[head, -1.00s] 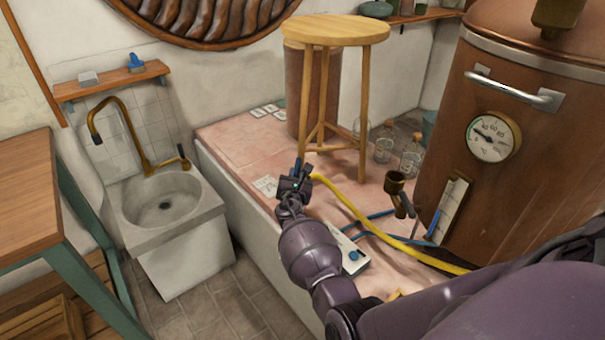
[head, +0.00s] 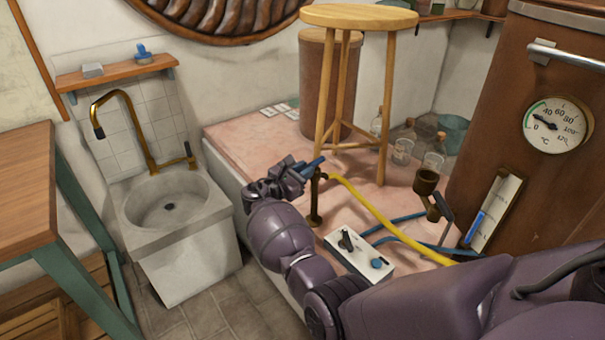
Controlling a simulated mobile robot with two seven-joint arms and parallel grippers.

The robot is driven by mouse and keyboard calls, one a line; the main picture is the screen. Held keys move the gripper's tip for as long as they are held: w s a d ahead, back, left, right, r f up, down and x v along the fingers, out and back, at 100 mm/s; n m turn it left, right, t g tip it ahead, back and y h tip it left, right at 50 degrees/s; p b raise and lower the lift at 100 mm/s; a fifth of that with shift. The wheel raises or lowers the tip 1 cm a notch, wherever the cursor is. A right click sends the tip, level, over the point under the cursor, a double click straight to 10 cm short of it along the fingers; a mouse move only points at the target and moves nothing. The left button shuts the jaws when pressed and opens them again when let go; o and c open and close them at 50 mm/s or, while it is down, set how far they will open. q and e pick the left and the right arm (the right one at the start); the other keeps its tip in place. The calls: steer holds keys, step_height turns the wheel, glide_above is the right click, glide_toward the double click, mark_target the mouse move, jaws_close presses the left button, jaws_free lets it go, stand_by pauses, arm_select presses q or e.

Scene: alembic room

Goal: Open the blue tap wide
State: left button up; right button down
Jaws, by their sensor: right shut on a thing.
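The blue tap is a short brass standpipe (head: 316,200) on the pink tiled ledge, with a blue lever handle (head: 315,162) at its top. My right gripper (head: 300,170) is at the top of the tap, shut on the blue handle. Part of the handle sticks out past the fingers to the upper right; the fingers hide the rest. How far the tap is turned cannot be told. A yellow hose (head: 372,212) runs from beside the tap top toward the lower right. My left gripper is not in view.
A white control box (head: 345,250) lies near my right forearm. A wooden stool (head: 345,90) stands behind the tap. Glass bottles (head: 403,148) and a copper vessel (head: 550,190) are to the right. A stone sink (head: 172,215) is at left.

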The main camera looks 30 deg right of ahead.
stand_by(0.5)
steer(key=c, duration=1)
jaws_free()
steer(key=shift+d, duration=0.1)
steer(key=shift+c, duration=0.2)
steer(key=v, duration=1.1)
steer(key=shift+w+p, duration=0.15)
steer(key=shift+p, duration=0.15)
steer(key=shift+m, duration=0.3)
